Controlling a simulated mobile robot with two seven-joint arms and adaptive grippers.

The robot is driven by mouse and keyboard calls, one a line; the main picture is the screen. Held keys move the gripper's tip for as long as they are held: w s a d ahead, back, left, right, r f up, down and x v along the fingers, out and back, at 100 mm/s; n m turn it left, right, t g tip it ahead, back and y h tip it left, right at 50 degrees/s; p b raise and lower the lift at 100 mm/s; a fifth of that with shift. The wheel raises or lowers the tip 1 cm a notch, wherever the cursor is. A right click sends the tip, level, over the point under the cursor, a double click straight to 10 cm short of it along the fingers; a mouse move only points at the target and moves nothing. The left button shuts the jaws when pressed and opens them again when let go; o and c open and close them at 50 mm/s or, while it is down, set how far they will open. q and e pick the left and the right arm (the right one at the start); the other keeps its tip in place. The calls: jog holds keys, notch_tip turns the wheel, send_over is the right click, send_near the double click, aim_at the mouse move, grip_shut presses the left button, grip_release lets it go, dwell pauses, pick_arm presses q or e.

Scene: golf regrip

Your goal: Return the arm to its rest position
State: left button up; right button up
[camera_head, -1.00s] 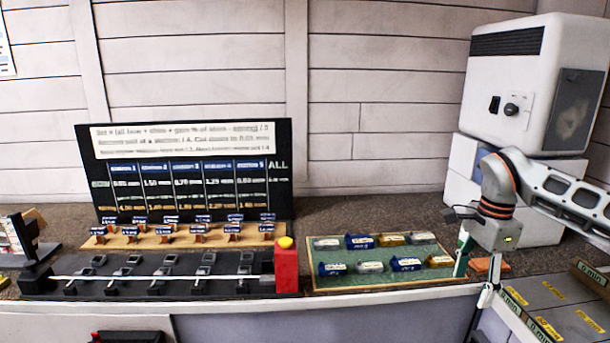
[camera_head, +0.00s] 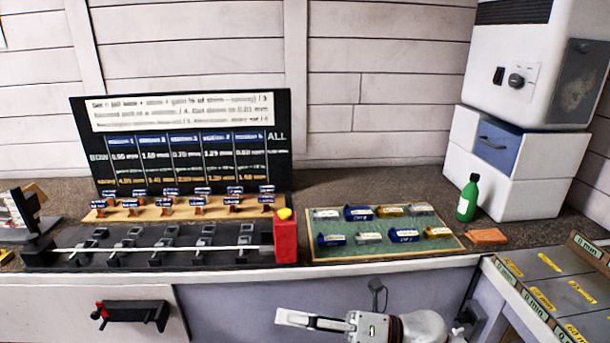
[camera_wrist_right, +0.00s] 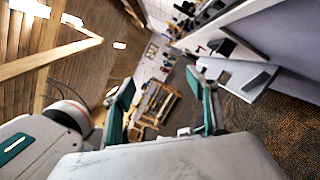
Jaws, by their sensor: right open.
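My right gripper (camera_head: 282,318) is low in front of the workbench, below its front edge, with its fingers pointing left in the head view. It holds nothing. In the right wrist view its two green-edged fingers (camera_wrist_right: 163,100) stand wide apart with empty space between them. Part of my right arm shows behind the gripper, at the bottom of the head view. My left gripper and left arm are not in view.
A green board (camera_head: 372,253) with several small blue, grey and gold blocks lies on the bench. A clamp rig (camera_head: 160,255) with a red post (camera_head: 285,240) lies left. Grey labelled trays (camera_head: 545,285) are at right.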

jog(key=w+d+f+m+t+h, duration=0.1)
jog(key=d+f+m+t+h, duration=1.15)
jog(key=m, duration=1.55)
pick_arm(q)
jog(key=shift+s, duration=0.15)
pick_arm(e)
jog(key=s+d+f+m+g+h, duration=0.2)
jog(key=s+d+f+m, duration=0.3)
jog(key=f, duration=0.5)
jog(key=s+d+f+m+g+h, duration=0.2)
jog(key=s+d+f+m, duration=0.3)
jog(key=s+f, duration=0.4)
jog(key=shift+s+d+f, duration=0.35)
jog(key=shift+s+d, duration=0.05)
jog(key=shift+d, duration=0.45)
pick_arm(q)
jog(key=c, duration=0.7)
pick_arm(e)
jog(key=c, duration=0.9)
jog(key=shift+a+h, duration=0.1)
jog(key=shift+h, duration=0.15)
